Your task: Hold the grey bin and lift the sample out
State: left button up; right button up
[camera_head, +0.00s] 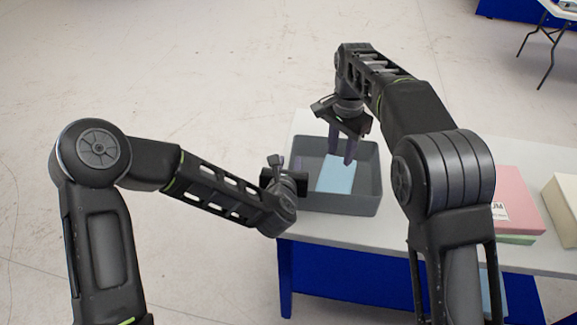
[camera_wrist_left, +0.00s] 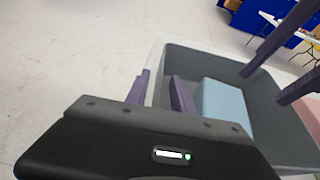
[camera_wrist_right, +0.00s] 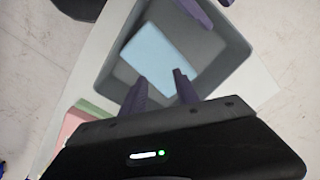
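The grey bin (camera_head: 340,203) stands on the white table, and the light blue sample (camera_head: 337,175) lies flat inside it. The sample also shows in the left wrist view (camera_wrist_left: 222,108) and the right wrist view (camera_wrist_right: 160,58). My left gripper (camera_wrist_left: 160,85) is at the bin's left wall, one finger outside and one inside, with a visible gap between them. Whether either finger touches the wall is unclear. My right gripper (camera_wrist_right: 160,78) points down over the sample, its fingers apart and empty. In the head view the right fingers (camera_head: 342,150) partly cover the sample.
A pink block (camera_head: 517,200) with a label lies over a green one (camera_head: 518,239) to the right of the bin. A cream block (camera_head: 566,205) is farther right. The table's near edge runs close to the bin, and the floor at the left is clear.

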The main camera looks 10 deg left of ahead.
pick_arm(q)
jog(key=shift+c, duration=0.2)
grip_shut()
dwell(1.1)
